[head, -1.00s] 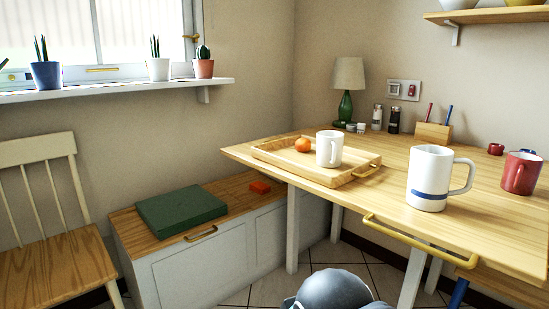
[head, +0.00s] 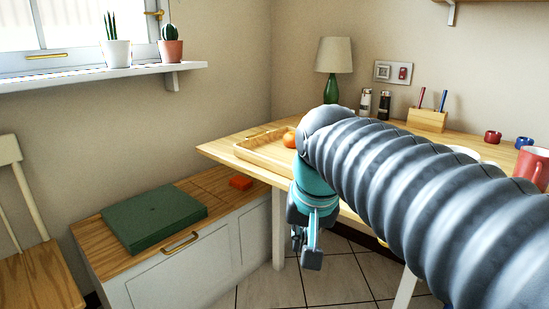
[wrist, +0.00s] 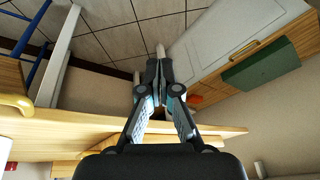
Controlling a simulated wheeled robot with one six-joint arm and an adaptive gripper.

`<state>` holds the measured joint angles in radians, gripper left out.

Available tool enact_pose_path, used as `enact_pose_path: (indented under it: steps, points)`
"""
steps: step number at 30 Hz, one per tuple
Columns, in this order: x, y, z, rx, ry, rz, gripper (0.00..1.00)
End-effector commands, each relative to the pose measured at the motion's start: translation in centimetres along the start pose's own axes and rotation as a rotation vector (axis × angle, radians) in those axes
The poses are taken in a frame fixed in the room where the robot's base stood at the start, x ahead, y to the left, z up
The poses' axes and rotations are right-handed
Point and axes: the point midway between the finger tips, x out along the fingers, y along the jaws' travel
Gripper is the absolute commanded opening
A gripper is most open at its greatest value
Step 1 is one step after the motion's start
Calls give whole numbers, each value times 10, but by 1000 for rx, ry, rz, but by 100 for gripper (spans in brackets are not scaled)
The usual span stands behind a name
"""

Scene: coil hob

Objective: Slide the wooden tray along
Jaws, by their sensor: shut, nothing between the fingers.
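The wooden tray (head: 243,156) lies on the table near its left corner. Its left part shows in the head view; my arm hides the rest, including its right handle and the white cup on it. An orange fruit (head: 289,139) sits in the tray, partly covered by my arm. My gripper (head: 309,258) points down in front of the table's near edge, its fingertips lower than the tabletop and apart from the tray. It is shut and empty. In the wrist view the fingers (wrist: 159,62) reach past the table edge (wrist: 100,128) over the floor.
A low cabinet (head: 215,243) with a green box (head: 153,216) and a small red block (head: 240,183) stands left of the table. A lamp (head: 333,68), shakers and a pen holder (head: 427,119) stand at the back. A red mug (head: 532,166) is at right.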

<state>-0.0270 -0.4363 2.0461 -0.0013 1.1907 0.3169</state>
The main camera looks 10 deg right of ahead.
Motion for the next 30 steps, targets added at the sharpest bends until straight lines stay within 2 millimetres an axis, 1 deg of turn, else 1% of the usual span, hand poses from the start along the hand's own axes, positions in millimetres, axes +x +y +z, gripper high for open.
enact_pose_path:
  steps: [1, 3, 5, 6, 12, 15, 18, 22, 26, 30]
  points:
    - [-14, -9, -24, 46, -26, 7, 0]
    - [-28, -20, -49, 115, -59, 20, 0]
    - [-39, -29, -70, 173, -88, 33, 0]
    - [-45, -35, -84, 212, -107, 43, 0]
    - [-67, -65, -147, 403, -192, 103, 0]
    - [-73, -79, -171, 488, -225, 136, 0]
    - [-75, -89, -188, 558, -250, 166, 0]
    - [-76, -96, -202, 618, -270, 193, 0]
    - [-75, -99, -206, 645, -278, 207, 0]
    - [-64, -98, -203, 650, -281, 210, 0]
